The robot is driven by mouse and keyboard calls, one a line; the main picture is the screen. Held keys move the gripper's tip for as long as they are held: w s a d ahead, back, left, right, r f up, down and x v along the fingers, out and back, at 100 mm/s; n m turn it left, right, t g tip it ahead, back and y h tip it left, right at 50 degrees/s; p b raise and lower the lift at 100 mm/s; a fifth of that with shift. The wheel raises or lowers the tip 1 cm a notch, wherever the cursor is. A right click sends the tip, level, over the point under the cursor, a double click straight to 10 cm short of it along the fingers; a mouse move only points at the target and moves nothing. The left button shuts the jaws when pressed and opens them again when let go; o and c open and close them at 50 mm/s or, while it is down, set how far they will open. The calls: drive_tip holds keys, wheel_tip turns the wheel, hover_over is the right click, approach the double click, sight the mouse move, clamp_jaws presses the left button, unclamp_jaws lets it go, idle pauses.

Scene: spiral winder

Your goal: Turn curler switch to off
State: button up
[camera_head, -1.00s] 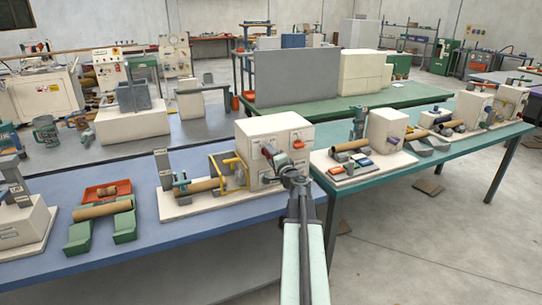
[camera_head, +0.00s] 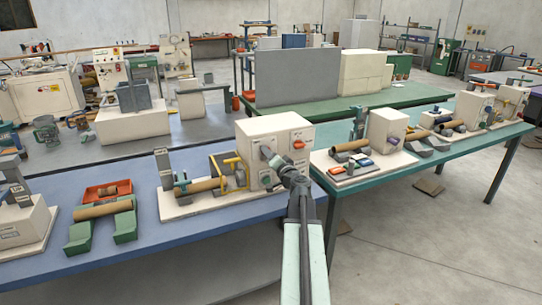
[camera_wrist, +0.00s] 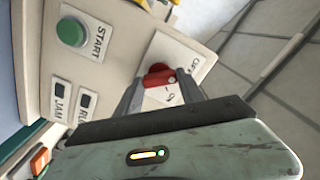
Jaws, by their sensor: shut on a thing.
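The red curler switch (camera_wrist: 159,76) sits on a white label plate (camera_wrist: 178,58) in the wrist view. My gripper (camera_wrist: 160,88) has a finger on either side of it and is shut on it. "OFF" is printed near the plate's upper right, and a partly covered mark is below the switch. I cannot tell exactly which mark the knob points to. In the head view my gripper (camera_head: 272,157) is against the front panel of the cream curler box (camera_head: 249,138) and hides the switch.
A cardboard tube (camera_head: 200,187) and yellow guard (camera_head: 236,170) are left of the box.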

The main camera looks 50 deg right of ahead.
idle(0.3)
drive_tip(key=o, duration=1.4)
drive_tip(key=shift+c, duration=0.2)
drive_tip(key=v, duration=0.8)
drive_tip(key=shift+w, duration=0.15)
